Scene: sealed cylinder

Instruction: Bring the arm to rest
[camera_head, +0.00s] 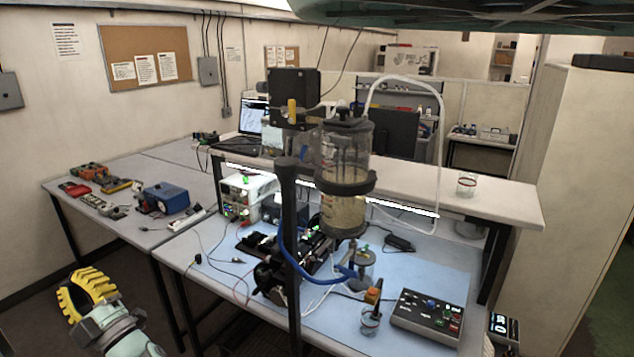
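My gripper (86,293), with yellow ribbed fingers, is at the lower left, over the floor in front of the left table. Its grey wrist runs down to the bottom edge. I see nothing held in it, but the view does not show clearly whether the fingers are apart. It is well away from the clear cylinder (343,205), which stands upright in a dark clamp ring on a black post (288,230) at the workbench. The cylinder has a dark lid and pale contents in its lower part.
The workbench (455,270) holds a control box (427,315), a small glass jar (371,320), a blue hose (300,268) and cables. A glass (466,184) stands on the raised shelf. The left table (130,240) carries a blue box (167,197) and several instruments. Floor shows at lower left.

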